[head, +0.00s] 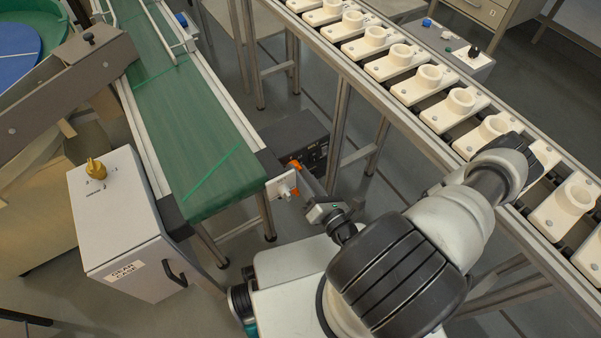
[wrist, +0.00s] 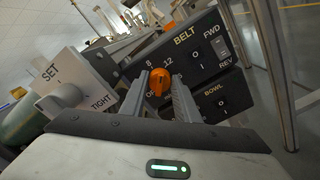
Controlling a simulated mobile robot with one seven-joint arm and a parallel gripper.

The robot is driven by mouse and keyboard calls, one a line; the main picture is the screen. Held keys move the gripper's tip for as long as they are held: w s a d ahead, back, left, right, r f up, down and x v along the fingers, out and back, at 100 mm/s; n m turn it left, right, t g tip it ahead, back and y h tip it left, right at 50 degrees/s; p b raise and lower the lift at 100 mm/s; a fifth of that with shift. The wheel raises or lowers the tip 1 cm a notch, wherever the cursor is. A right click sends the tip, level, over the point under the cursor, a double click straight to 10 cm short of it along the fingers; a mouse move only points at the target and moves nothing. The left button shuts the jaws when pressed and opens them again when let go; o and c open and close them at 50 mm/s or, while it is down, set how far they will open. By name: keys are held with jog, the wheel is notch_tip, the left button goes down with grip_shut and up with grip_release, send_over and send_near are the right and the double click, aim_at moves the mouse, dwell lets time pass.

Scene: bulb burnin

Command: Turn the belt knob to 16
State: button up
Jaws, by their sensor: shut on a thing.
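The orange belt knob (wrist: 161,81) is on the dark panel marked BELT (wrist: 210,62) in the wrist view. The marks 8 and 12 show above it; no 16 mark is visible, and the right side of the dial is partly covered by a finger. My gripper (wrist: 168,88) is shut on the knob, one finger on each side. Which mark the knob points at is too small to tell. In the head view the dark control box (head: 292,138) sits beyond the green belt's end, with my gripper (head: 303,178) low beside it.
A white SET/TIGHT plate (wrist: 75,83) is close to the left of my gripper. FWD/REV and BOWL controls (wrist: 219,101) are on the right. In the head view, the green conveyor (head: 190,120) is at the left and a rail of white sockets (head: 430,78) at the right.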

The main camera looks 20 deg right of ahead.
jog(key=shift+f+m+p, duration=0.15)
jog(key=shift+m+p, duration=0.2)
jog(key=shift+m, duration=3.5)
jog(key=shift+f+m+p, duration=0.15)
jog(key=shift+m+p, duration=0.15)
jog(key=shift+m, duration=3.55)
jog(key=o, duration=0.8)
jog(key=shift+c, duration=0.2)
jog(key=shift+s, duration=0.1)
jog(key=p+v, duration=0.1)
jog(key=v, duration=1.6)
jog(key=shift+s+d, duration=0.1)
jog(key=shift+d, duration=0.05)
